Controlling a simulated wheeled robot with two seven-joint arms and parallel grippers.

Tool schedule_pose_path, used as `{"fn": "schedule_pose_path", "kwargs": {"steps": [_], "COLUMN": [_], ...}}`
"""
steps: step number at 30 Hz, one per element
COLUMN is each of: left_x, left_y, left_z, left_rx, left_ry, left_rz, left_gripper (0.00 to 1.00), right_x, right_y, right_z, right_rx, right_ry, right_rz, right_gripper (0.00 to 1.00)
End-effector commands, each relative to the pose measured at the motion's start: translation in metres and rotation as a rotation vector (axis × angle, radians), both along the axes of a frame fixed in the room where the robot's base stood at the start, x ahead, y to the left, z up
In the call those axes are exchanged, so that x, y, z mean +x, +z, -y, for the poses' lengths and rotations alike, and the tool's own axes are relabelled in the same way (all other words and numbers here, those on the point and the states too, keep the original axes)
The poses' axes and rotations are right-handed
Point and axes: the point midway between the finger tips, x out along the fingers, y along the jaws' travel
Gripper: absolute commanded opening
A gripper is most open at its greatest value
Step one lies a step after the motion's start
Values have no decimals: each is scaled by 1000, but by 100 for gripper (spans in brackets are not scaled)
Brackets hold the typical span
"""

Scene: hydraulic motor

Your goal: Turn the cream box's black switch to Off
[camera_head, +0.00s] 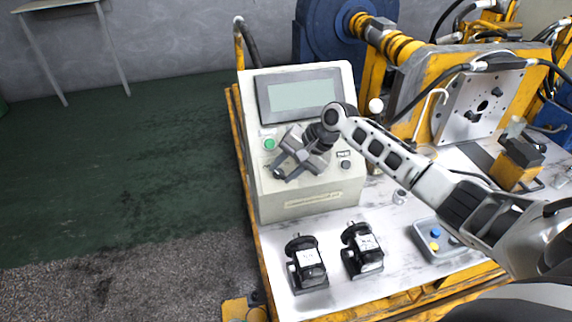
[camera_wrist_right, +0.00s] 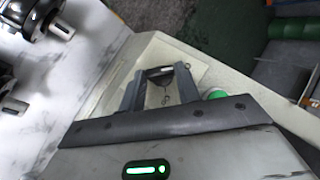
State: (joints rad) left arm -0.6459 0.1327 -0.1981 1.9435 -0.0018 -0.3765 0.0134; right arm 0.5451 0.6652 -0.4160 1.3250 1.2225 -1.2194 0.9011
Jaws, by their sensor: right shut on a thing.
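The cream box (camera_head: 310,203) stands on the table in the head view, with a sloped front panel. My right gripper (camera_head: 284,166) reaches over this panel from the right and points down to its lower left. In the right wrist view, the black switch (camera_wrist_right: 159,75) sits between the tips of my right gripper (camera_wrist_right: 158,84), which is shut on it. The switch's dark end (camera_head: 279,174) shows at the fingertips in the head view. My gripper hides much of the switch and its marking, so its setting cannot be read. My left gripper is not in view.
A grey screen (camera_head: 298,95) and a green button (camera_head: 269,144) are on the panel, and another small dark control (camera_head: 346,165) is at its right. Two black motor parts (camera_head: 307,265) (camera_head: 363,252) and a grey tray (camera_head: 420,238) stand in front. Yellow machinery is behind.

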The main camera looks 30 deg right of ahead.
Motion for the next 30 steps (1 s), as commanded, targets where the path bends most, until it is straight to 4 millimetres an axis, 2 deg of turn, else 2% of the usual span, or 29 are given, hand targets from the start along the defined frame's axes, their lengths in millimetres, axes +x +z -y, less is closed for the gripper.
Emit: {"fn": "schedule_pose_path", "kwargs": {"steps": [20,21,22,23,30], "left_x": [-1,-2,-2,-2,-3], "left_y": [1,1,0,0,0], "left_z": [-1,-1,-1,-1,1], "left_rx": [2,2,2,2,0], "left_ry": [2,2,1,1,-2], "left_rz": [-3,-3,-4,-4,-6], "left_gripper": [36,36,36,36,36], "right_x": [1,1,1,1,1], "right_y": [0,0,0,0,0], "right_z": [1,1,1,0,0], "right_rx": [-47,-47,-47,-46,-44], "right_ry": [34,34,34,33,34], "right_rz": [-9,-9,-9,-9,-9], "right_gripper": [10,44,52,55,55]}}
